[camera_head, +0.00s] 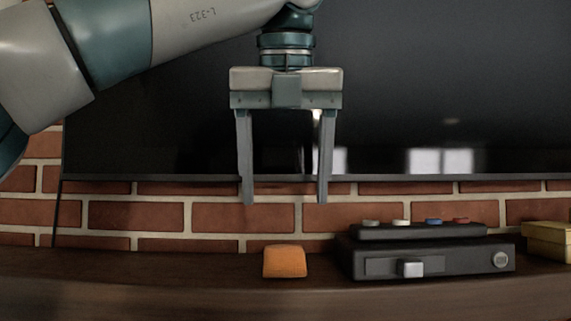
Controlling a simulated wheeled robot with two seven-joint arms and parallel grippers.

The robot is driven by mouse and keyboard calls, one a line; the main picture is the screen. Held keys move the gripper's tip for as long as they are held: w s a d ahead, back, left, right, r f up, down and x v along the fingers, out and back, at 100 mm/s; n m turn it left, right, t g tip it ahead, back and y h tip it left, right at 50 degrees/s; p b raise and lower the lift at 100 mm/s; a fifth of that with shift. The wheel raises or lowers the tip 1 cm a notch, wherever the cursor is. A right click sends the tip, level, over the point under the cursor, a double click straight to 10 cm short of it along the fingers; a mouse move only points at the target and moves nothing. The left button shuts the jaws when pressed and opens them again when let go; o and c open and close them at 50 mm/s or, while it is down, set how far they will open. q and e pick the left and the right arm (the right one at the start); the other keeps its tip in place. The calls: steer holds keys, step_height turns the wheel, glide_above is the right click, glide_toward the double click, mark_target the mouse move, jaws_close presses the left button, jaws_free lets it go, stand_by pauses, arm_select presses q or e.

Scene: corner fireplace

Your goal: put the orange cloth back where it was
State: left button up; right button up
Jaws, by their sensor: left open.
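The orange cloth (285,262) looks like a small folded block. It rests on the dark wooden mantel (180,285), left of a black box-shaped device (430,262). My left gripper (284,198) points down above the cloth with its two fingers apart and nothing between them. The fingertips are higher in the picture than the cloth and do not touch it. How far they are from it in depth is hard to tell. My right gripper is not in the view.
A remote-like black strip with coloured buttons (417,231) lies on the device. A yellow box (548,241) sits at the right edge. A large dark screen (420,100) hangs on the brick wall (130,215) behind. The mantel left of the cloth is clear.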

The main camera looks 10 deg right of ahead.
arm_select(q)
steer(key=v, duration=0.3)
steer(key=shift+f, duration=0.15)
stand_by(0.9)
